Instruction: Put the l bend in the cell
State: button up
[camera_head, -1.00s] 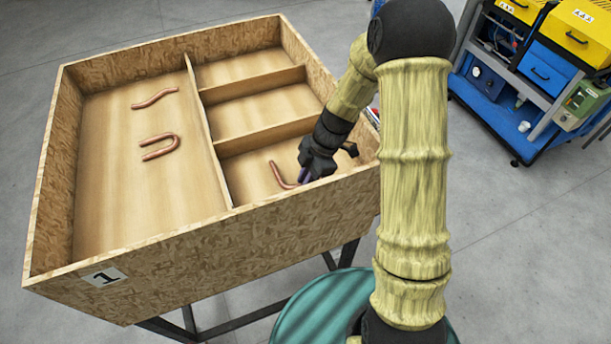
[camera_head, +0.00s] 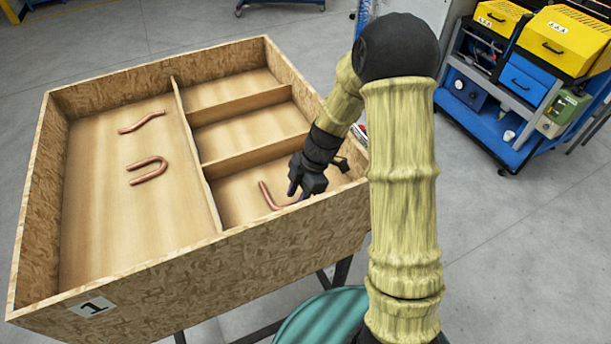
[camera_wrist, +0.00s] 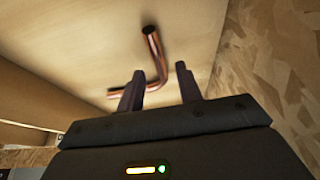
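The copper l bend (camera_head: 265,194) lies on the floor of the near-right cell (camera_head: 235,203) of the wooden box. It also shows in the wrist view (camera_wrist: 154,45), with one leg pointing away and the other running left behind a finger. My gripper (camera_head: 298,192) is inside this cell, at the right end of the l bend. In the wrist view its two fingers (camera_wrist: 160,84) are spread apart, with part of the l bend showing between and beyond them. I cannot tell whether a finger touches it.
An S-shaped copper tube (camera_head: 142,122) and a copper U bend (camera_head: 148,171) lie in the large left compartment. Two more cells at the back right are empty. Thin dividers and the chipboard outer wall (camera_head: 200,282) stand around. A blue cart (camera_head: 500,135) is at the right.

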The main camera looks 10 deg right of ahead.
jog(key=b+v, duration=0.2)
jog(key=v, duration=0.8)
jog(key=shift+r+b, duration=0.35)
jog(key=shift+r, duration=0.05)
